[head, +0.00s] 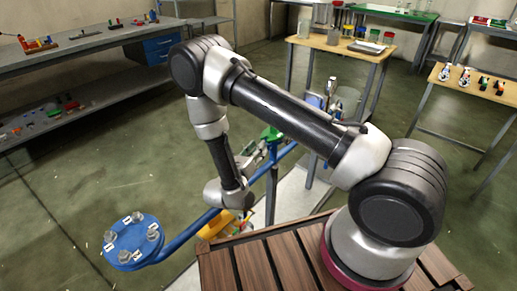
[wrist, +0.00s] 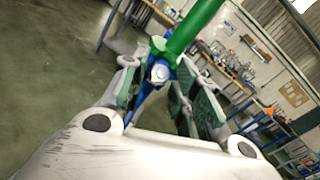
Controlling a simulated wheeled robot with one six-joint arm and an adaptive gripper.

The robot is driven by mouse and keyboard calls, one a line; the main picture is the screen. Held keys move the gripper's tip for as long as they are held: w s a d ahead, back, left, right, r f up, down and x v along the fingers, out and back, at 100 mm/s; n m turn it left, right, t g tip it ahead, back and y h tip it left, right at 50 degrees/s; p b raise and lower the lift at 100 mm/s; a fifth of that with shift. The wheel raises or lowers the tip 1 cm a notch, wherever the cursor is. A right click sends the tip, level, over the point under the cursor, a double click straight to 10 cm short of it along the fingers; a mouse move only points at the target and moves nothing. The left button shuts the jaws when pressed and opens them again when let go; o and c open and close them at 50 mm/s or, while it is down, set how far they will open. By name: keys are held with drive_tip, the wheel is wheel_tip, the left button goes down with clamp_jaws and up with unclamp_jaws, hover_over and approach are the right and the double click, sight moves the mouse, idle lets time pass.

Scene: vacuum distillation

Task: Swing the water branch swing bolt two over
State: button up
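In the wrist view my gripper (wrist: 163,100) has its two fingers spread apart. A green bar (wrist: 195,25) and a blue fitting (wrist: 150,85) with a pale round bolt end or nut (wrist: 160,73) show between and beyond the fingers; I cannot tell whether either finger touches them. In the head view my gripper (head: 262,150) is beside a green part (head: 271,136) above a blue pipe (head: 200,222). My arm partly hides this place. No label there is readable, so I cannot tell which piece is swing bolt two.
A round blue flange (head: 133,242) with several bolts and white tags is at lower left. My wooden-slatted deck is at the bottom. A grey shelf (head: 90,42) is at upper left, a wooden table (head: 340,45) at the back, another (head: 480,85) at right. Floor is clear at left.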

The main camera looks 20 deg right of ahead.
drive_tip(key=shift+w+d, duration=0.35)
drive_tip(key=shift+w, duration=0.05)
clamp_jaws()
drive_tip(key=shift+w+d+r+g+y, duration=0.1)
drive_tip(key=shift+d+r+g+y, duration=0.1)
drive_tip(key=shift+r+g+y, duration=0.25)
unclamp_jaws()
drive_tip(key=shift+a, duration=0.1)
